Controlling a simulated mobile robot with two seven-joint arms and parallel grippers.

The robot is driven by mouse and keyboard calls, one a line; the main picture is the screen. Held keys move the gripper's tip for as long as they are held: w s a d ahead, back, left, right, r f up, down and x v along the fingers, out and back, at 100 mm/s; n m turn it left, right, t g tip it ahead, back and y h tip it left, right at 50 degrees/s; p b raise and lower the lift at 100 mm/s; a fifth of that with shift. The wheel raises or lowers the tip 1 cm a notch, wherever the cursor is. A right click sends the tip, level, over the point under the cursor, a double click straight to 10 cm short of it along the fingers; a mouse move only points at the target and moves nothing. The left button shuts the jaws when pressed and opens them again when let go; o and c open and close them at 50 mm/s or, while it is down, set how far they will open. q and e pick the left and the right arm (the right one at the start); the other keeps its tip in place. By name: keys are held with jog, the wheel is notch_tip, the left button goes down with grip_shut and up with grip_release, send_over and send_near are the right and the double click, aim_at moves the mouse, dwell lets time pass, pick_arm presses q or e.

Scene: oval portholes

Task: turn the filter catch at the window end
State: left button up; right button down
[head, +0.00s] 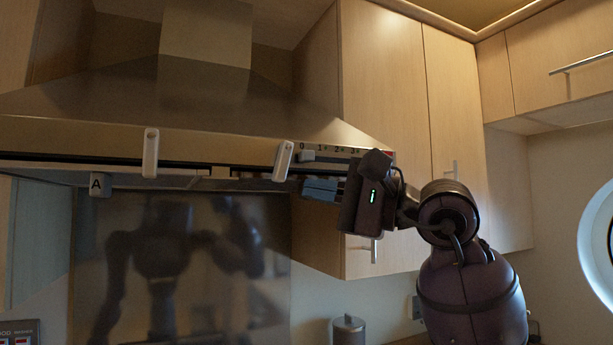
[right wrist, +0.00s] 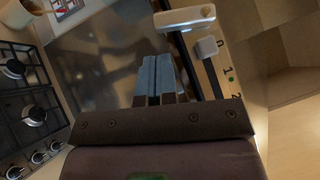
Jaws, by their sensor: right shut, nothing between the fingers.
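Two white catches show on the front edge of the range hood (head: 190,136) in the head view. The catch at the window end (head: 283,161) is slightly tilted, its top leaning right; the other catch (head: 150,153) is upright. My right gripper (head: 309,189) is shut and empty, just right of and below the window-end catch. In the right wrist view the shut blue-grey fingers (right wrist: 154,78) point towards the same catch (right wrist: 185,18), with a visible gap between them. My left gripper is not in view.
A slider knob (head: 309,156) sits at 0 on the hood's scale, close above my right fingers. A tag marked A (head: 98,184) hangs at the left. A hob (right wrist: 28,110) lies below. Wall cabinets (head: 385,110) stand right of the hood; a porthole (head: 598,240) is far right.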

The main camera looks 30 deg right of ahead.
jog(key=shift+a+r, duration=0.15)
jog(key=shift+a, duration=0.4)
jog(key=shift+a+r, duration=0.15)
jog(key=shift+a, duration=0.4)
jog(key=shift+d+f, duration=0.1)
